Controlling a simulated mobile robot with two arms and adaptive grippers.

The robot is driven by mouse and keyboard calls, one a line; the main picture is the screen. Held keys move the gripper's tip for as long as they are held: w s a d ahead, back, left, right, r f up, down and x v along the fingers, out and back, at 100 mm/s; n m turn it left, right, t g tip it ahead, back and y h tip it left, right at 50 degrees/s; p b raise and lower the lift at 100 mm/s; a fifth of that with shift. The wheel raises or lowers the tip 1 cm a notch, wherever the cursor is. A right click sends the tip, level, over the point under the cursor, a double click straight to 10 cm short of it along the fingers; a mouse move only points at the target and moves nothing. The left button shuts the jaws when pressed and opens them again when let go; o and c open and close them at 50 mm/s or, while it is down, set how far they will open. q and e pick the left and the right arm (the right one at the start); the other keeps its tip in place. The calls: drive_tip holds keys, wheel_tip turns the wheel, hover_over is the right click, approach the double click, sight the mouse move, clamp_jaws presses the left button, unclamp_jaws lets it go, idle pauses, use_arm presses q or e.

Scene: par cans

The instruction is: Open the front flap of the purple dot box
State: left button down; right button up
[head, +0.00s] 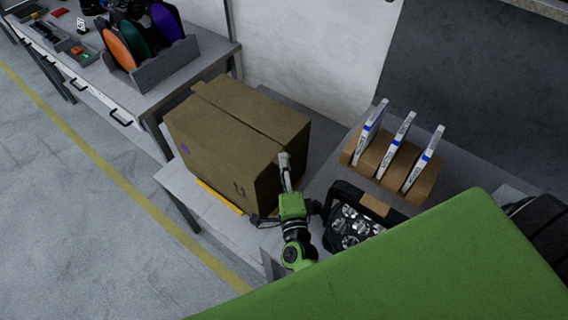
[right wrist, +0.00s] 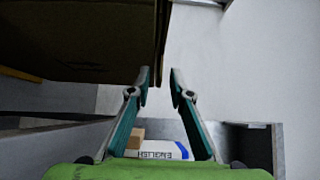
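The purple dot box is a closed brown cardboard box (head: 225,130) on a grey table, with a seam across its top. A purple dot (head: 185,148) shows on its left face. My right gripper (head: 284,160) is at the box's right side, near its upper right edge. In the right wrist view the box (right wrist: 75,40) fills the upper left, and my right gripper (right wrist: 160,78) is open with an empty gap between its fingers. The left fingertip is close to the box's edge; I cannot tell if it touches. My left gripper is not in view.
A par can light (head: 350,226) lies right of my gripper. Behind it a brown cardboard holder (head: 385,170) carries several upright white labelled pieces. A bench with coloured discs (head: 134,38) stands at the back left. Yellow tape (head: 220,196) marks the table under the box. The floor at left is clear.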

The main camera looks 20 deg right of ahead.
clamp_jaws()
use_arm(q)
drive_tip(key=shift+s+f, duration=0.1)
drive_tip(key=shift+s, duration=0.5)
